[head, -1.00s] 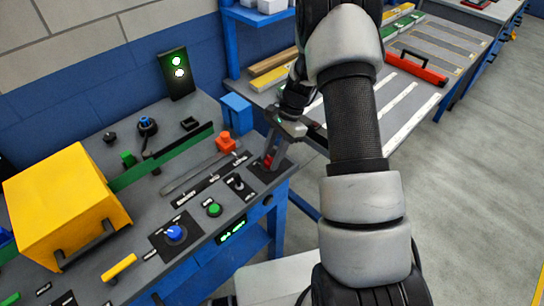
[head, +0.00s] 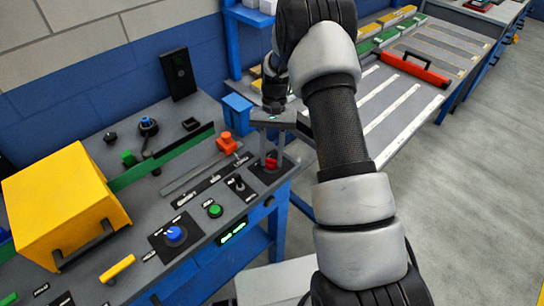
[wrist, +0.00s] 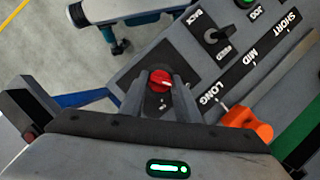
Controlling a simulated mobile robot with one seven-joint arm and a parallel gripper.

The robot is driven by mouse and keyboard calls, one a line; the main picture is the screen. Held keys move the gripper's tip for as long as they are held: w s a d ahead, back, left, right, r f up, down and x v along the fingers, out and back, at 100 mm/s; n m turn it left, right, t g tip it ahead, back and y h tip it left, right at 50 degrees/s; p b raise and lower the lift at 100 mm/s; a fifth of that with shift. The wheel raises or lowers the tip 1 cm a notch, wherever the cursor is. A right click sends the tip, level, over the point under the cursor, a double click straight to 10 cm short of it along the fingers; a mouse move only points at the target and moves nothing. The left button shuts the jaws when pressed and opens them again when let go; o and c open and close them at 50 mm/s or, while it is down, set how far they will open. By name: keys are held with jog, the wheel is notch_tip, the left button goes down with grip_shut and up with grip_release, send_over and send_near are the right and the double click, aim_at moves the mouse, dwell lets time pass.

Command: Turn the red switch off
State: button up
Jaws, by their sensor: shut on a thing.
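The red switch (head: 272,163) is a round knob on a dark plate at the right end of the grey control panel. It shows in the wrist view (wrist: 160,78) with a white mark on its face, partly covered by my fingers. My gripper (head: 268,155) points down at it from above. In the wrist view my gripper's fingers (wrist: 160,97) are at either side of the red knob, shut on it.
An orange knob (head: 226,142) stands just left of the switch, and a black BACK/FEED lever (head: 238,183) is close by. A green button (head: 215,210) and blue dial (head: 175,235) are further left. A yellow box (head: 65,205) stands at far left. The dark lamp box (head: 178,73) is at the back.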

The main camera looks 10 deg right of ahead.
jog(key=shift+n+h, duration=0.3)
jog(key=shift+n, duration=0.3)
jog(key=o, duration=1)
jog(key=v, duration=1.7)
jog(key=shift+d+r+p, duration=0.1)
jog(key=shift+r+p, duration=0.15)
jog(key=shift+p, duration=0.1)
